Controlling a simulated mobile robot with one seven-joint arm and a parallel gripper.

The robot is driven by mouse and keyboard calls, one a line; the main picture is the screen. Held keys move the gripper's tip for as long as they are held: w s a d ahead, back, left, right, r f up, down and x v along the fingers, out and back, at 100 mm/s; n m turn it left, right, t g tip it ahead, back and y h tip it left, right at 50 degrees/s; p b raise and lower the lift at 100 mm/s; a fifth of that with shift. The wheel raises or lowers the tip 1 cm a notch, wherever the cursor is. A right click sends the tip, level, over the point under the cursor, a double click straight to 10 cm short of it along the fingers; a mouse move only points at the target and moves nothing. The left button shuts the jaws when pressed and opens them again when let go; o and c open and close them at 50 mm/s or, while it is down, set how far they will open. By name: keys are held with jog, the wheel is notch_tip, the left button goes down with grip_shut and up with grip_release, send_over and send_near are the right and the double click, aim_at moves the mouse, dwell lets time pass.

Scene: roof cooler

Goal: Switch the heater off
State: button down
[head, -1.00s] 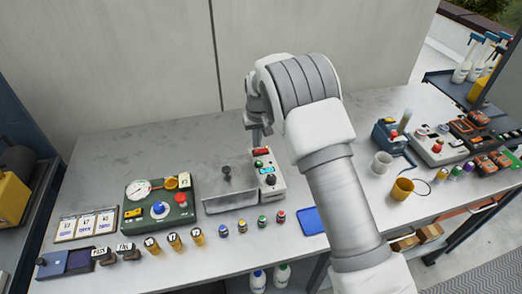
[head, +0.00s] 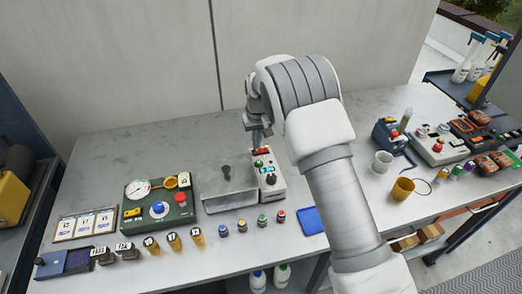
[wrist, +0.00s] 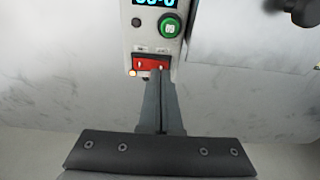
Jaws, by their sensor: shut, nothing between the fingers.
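A white control box (head: 274,196) stands on the bench beside a grey lidded metal tank (head: 228,200). It carries a red rocker switch (head: 261,150), a green button (head: 258,163), a lit blue display (head: 266,169) and a dark knob. In the wrist view the red switch (wrist: 150,63) lies right at the tips of my gripper (wrist: 158,82), with a small glowing lamp at its lower left. My gripper (head: 258,141) is shut and empty, pointing down at the switch. It looks touching or nearly so; exact contact is unclear.
A green gauge box (head: 160,205) stands left of the tank. Several small coloured knobs and stamps line the front. A blue tray (head: 313,220) and a yellow cup (head: 402,190) lie to the right. The bench behind the tank is clear.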

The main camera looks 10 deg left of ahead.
jog(key=shift+f+b, duration=0.35)
jog(key=shift+f, duration=0.2)
jog(key=shift+r, duration=0.15)
jog(key=shift+r+p, duration=1.8)
jog(key=shift+r, duration=1.6)
jog(key=s+d+r+m+t, duration=0.1)
jog(key=s+d+r, duration=0.5)
jog(key=d+r, duration=0.4)
jog(key=s+d+r+m+t, duration=0.1)
jog(key=s+d+r+m, duration=0.1)
jog(key=s+d+r, duration=0.75)
jog(key=s+d+r+m+t, duration=0.1)
jog(key=s+d, duration=0.3)
jog(key=s, duration=0.5)
jog(key=s+d+r+m+t, duration=0.1)
jog(key=s+d, duration=0.4)
jog(key=s, duration=0.5)
jog(key=shift+r+h, duration=0.4)
jog(key=shift+r, duration=0.45)
